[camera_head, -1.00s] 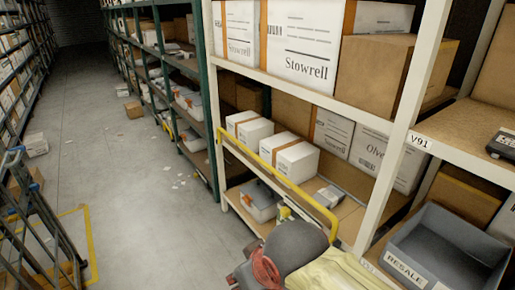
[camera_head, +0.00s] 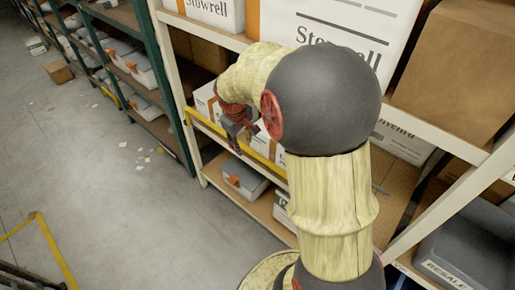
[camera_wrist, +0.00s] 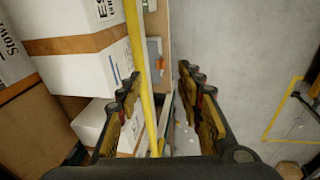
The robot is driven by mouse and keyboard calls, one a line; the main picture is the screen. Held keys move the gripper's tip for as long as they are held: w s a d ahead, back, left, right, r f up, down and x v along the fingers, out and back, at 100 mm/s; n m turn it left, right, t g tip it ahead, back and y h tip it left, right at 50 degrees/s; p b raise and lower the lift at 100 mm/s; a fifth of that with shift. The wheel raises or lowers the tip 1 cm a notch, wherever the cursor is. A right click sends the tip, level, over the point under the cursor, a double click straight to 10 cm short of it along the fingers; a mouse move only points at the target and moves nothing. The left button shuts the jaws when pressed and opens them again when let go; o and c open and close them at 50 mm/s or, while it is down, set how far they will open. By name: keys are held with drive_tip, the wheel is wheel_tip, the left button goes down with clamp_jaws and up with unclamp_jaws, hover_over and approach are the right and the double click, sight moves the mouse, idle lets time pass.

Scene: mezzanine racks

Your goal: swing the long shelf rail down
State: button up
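The long shelf rail is a yellow bar (camera_head: 204,122) along the front of a shelf, level with the white boxes behind it. My arm hides its right part in the head view. In the wrist view the rail (camera_wrist: 141,60) runs from top to bottom, between my fingers and nearer the left one. My gripper (camera_wrist: 160,78) is open, with a clear gap on the right side of the rail. In the head view my gripper (camera_head: 236,140) is at the rail's front; contact cannot be told.
White boxes (camera_wrist: 88,60) stand close behind the rail. A lidded grey bin (camera_head: 243,178) sits on the shelf below. A grey RESALE tote (camera_head: 468,245) is at the lower right.

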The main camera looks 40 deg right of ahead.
drive_tip(key=g+p, duration=0.1)
approach(259, 155)
drive_tip(key=f, duration=0.4)
drive_tip(key=d+f+b, duration=0.1)
drive_tip(key=f, duration=0.2)
drive_tip(key=shift+w+f, duration=0.1)
drive_tip(key=shift+f, duration=0.1)
drive_tip(key=shift+d+f+b, duration=0.25)
drive_tip(key=shift+f+b, duration=0.1)
drive_tip(key=shift+f, duration=0.5)
drive_tip(key=shift+c, duration=1.2)
clamp_jaws()
